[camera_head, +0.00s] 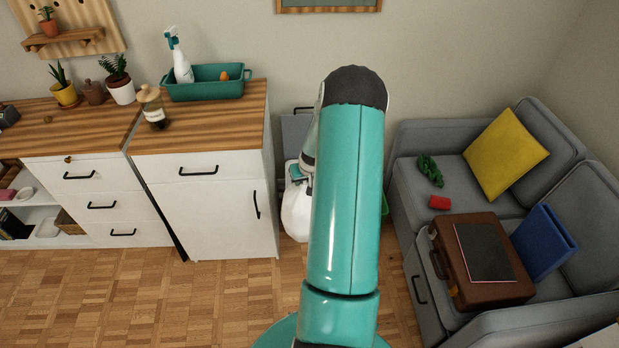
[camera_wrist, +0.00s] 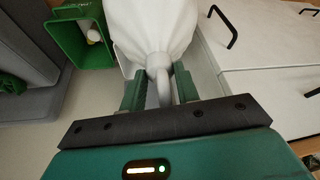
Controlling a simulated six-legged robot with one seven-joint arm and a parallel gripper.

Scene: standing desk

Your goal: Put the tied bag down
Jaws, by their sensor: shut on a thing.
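The tied bag is white. In the wrist view the bag (camera_wrist: 150,30) hangs from its gathered neck, which sits between the two green fingers of my gripper (camera_wrist: 159,88). The gripper is shut on that neck. In the head view the bag (camera_head: 295,212) shows beside the white cabinet, partly hidden behind my arm. My gripper (camera_head: 298,172) is mostly hidden there too. I cannot tell whether the bag's bottom touches the floor.
A green bin (camera_wrist: 80,40) with a pale item inside is left of the bag in the wrist view. The white cabinet (camera_head: 205,205) stands left, the grey sofa (camera_head: 415,215) right. Bare wooden floor (camera_head: 200,300) lies in front.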

